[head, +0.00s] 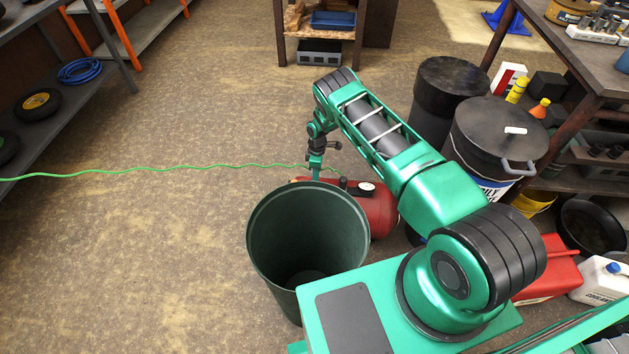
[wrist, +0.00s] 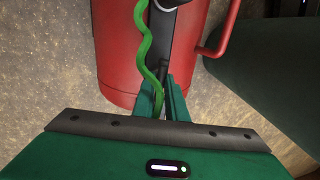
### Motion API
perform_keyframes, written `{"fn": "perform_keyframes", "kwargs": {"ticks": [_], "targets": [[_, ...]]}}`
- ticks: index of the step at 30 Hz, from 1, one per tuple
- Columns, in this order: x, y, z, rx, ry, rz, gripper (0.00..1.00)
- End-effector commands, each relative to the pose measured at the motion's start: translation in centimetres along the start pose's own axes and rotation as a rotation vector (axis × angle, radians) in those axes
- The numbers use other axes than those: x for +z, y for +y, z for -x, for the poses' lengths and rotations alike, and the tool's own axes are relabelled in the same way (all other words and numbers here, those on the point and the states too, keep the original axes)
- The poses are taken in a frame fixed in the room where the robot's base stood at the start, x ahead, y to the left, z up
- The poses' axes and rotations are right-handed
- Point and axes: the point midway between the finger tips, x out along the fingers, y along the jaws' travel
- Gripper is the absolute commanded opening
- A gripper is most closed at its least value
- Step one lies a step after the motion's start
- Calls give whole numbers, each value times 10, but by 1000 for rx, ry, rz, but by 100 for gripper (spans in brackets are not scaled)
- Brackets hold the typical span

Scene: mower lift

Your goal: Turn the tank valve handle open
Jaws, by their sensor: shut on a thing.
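The red tank (head: 378,212) lies on the floor behind the green bin, with a gauge on top. In the wrist view the tank (wrist: 104,60) fills the top middle. A green hose (wrist: 147,50) runs down over it to the space between my fingers. My gripper (head: 316,174) points down at the left end of the tank.
A dark green bin (head: 262,240) stands right in front of the tank. The green hose (head: 120,172) crosses the floor. The floor at left is mostly clear.

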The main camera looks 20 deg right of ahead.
Motion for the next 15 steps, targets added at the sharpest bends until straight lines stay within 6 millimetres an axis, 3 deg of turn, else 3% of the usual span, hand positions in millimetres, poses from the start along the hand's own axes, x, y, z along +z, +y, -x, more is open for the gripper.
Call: {"fn": "perform_keyframes", "kwargs": {"ticks": [15], "targets": [[3, 7, 3, 14, -10, 34, 0]]}}
